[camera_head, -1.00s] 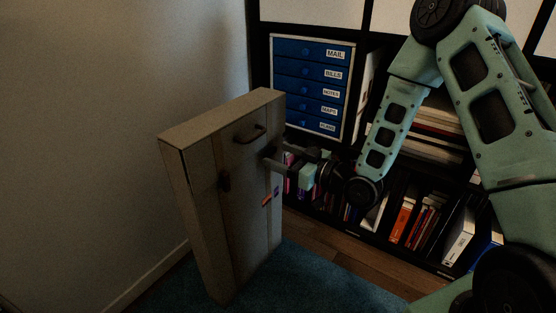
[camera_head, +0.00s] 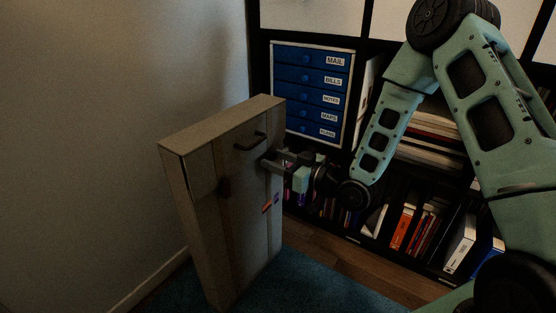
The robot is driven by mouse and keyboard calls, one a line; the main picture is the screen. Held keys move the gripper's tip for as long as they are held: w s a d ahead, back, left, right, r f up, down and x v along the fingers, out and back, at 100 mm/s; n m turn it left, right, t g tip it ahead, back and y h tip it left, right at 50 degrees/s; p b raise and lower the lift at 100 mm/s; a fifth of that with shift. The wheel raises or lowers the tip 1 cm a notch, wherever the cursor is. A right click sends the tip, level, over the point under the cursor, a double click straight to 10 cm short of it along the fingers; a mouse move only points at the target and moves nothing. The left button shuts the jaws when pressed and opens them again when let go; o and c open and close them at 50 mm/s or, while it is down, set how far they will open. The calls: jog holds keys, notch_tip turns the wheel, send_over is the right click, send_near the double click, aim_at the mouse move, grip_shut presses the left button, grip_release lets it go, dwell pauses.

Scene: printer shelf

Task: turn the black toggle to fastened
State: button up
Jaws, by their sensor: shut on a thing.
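A tall tan case (camera_head: 240,226) stands upright on the blue mat, its broad front turned to the right. A dark carry handle (camera_head: 250,142) is near its top.
A blue drawer unit (camera_head: 309,92) with labelled drawers stands behind the case. A dark shelf with books and binders (camera_head: 403,226) is at the right. A bare wall (camera_head: 90,130) is at the left. The blue mat (camera_head: 300,285) in front is clear.

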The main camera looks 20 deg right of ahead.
jog(key=m+p, duration=0.1)
jog(key=p, duration=0.1)
jog(key=m+p, duration=0.2)
jog(key=shift+d+r, duration=0.1)
jog(key=shift+r, duration=0.3)
jog(key=shift+w+d+m+p, duration=0.2)
jog(key=shift+m+p, duration=1.45)
jog(key=shift+m, duration=0.75)
jog(key=shift+w+d+m+p, duration=0.15)
jog(key=shift+m+p, duration=1.45)
jog(key=shift+m, duration=0.8)
jog(key=shift+w+d+m+p, duration=0.1)
jog(key=shift+d+m+p, duration=0.1)
jog(key=shift+m+p, duration=1.85)
jog(key=shift+m+b, duration=0.35)
jog(key=shift+m, duration=0.2)
jog(key=o, duration=1)
jog(key=p+v, duration=0.3)
jog(key=v, duration=1.4)
jog(key=shift+s+d, duration=0.15)
